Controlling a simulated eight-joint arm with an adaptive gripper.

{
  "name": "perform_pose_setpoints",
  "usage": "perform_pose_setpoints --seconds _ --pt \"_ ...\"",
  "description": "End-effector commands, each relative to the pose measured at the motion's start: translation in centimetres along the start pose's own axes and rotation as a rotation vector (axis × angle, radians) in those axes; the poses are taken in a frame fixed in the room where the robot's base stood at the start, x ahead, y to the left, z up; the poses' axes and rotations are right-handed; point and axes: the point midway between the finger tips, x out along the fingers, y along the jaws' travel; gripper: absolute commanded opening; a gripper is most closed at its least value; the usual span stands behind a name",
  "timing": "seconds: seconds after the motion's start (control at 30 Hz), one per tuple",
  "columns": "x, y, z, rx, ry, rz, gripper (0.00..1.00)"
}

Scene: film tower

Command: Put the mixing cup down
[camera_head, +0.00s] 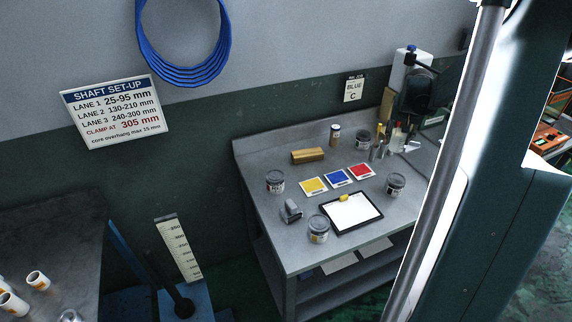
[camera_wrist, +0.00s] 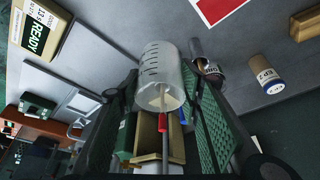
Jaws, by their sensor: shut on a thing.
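The mixing cup (camera_wrist: 160,62) is a translucent cup with dark measuring marks, in the middle of the wrist view. My gripper (camera_wrist: 166,88) has a green-grey finger on each side of it and is shut on it. A thin rod runs down the picture from the cup's mouth; what it belongs to is unclear. The grey bench top (camera_head: 275,222) lies beyond the cup in the wrist view. I cannot tell whether the cup's base touches it. In the head view a dark shape at the bench's back right appears to be my gripper; the cup is not clear there.
Near the cup are a brown-and-white jar (camera_wrist: 267,78), a dark can (camera_wrist: 208,67) and a red card (camera_wrist: 222,8). The bench also holds a clipboard (camera_head: 352,213), several tins, a tape dispenser (camera_head: 291,210) and a brass-coloured block (camera_head: 308,156). Bare bench shows between them.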

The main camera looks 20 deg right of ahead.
Motion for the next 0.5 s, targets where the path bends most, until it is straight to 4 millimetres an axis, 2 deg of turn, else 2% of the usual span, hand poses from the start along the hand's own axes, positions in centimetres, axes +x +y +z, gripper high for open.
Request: perform_pose_setpoints --seconds 0.23,0.5 --pt "-4.0 0.0 -1.6 0.0 0.0 0.0 0.28" --pt "-7.6 0.0 -3.1 0.0 0.0 0.0 0.28"
